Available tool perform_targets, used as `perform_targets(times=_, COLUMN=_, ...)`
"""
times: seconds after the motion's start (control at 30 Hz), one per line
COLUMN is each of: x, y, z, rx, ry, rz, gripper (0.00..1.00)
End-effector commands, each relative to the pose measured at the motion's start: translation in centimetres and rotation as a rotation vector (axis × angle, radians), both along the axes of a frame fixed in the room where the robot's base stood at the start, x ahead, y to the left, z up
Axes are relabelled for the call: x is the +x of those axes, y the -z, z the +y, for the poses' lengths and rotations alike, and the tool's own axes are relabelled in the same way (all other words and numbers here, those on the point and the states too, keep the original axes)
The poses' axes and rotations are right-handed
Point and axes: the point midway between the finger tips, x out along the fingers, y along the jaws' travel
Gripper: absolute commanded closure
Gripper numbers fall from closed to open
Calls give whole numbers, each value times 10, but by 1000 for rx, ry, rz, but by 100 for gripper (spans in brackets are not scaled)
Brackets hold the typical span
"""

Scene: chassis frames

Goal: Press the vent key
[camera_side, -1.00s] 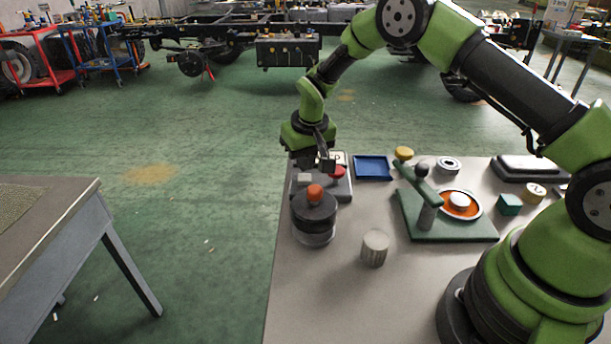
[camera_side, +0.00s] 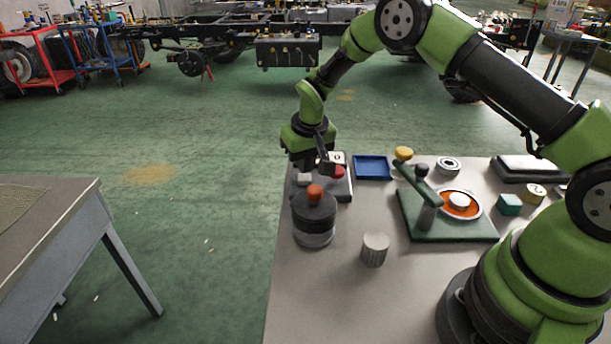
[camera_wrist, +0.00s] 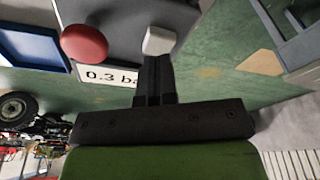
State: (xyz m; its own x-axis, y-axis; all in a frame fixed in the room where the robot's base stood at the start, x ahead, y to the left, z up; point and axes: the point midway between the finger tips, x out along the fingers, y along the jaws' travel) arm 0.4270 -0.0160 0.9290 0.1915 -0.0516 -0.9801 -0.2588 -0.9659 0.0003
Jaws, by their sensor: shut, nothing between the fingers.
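A grey control box (camera_side: 342,190) stands at the far left of the bench. It carries a pale grey key (camera_side: 304,178) and a round red button (camera_side: 338,171); I can read no name on either. In the wrist view the pale key (camera_wrist: 160,40) is just beyond my fingertips, with the red button (camera_wrist: 85,43) to its left. My gripper (camera_side: 324,165) is shut and empty, pointing down over the box. Whether the fingertips touch the key (camera_wrist: 160,40) I cannot tell. A white display (camera_wrist: 108,75) reads "0.3 ba", partly cut off by my fingers.
A dark-lidded clear pot with an orange knob (camera_side: 314,215) stands close in front of the box. A blue tray (camera_side: 372,167) lies to the right. A ribbed grey cylinder (camera_side: 375,249) and a green lever stand (camera_side: 450,228) are nearer. The bench's left edge is close.

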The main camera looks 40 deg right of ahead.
Motion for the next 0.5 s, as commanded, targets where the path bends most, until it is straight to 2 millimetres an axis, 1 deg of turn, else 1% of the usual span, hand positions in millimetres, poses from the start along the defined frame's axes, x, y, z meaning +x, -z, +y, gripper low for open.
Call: perform_targets(times=0.5, x=0, y=16, z=0, rx=0, ry=0, rz=1, gripper=100)
